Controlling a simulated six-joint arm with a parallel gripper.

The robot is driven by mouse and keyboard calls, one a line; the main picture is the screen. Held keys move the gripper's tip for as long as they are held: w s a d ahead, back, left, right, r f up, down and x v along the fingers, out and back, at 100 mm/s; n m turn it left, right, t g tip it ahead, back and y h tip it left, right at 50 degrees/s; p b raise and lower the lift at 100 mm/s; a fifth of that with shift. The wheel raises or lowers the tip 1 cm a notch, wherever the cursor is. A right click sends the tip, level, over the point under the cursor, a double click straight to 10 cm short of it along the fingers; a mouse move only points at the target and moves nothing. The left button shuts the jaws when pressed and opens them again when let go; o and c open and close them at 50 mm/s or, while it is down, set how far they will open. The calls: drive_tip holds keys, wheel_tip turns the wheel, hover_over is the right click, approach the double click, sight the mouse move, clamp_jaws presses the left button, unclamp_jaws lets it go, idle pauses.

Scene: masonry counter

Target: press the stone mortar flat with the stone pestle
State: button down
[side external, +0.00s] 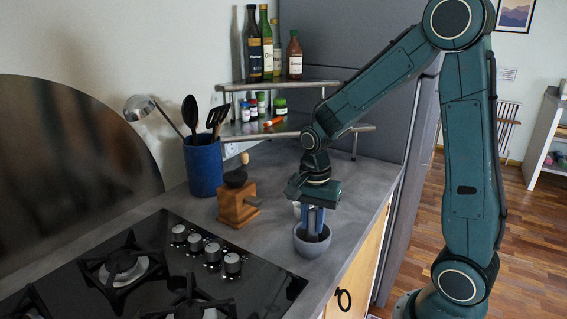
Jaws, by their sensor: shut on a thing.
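The stone mortar (311,247) is a small grey bowl standing upright on the counter near its right front edge. My gripper (313,222) points straight down over it, with its blue fingers reaching to the bowl's opening. It is shut on the stone pestle (312,226), a grey shaft between the fingers. The pestle's lower end is hidden inside the mortar, so I cannot tell whether it touches the bottom.
A wooden coffee grinder (237,203) and a blue utensil pot (204,167) stand left of the mortar. A black gas hob (150,270) lies at the front left. A metal shelf (262,131) with bottles and jars stands behind. The counter's edge (352,254) is close on the right.

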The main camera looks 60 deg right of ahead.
sight(313, 209)
drive_tip(key=shift+r, duration=2.2)
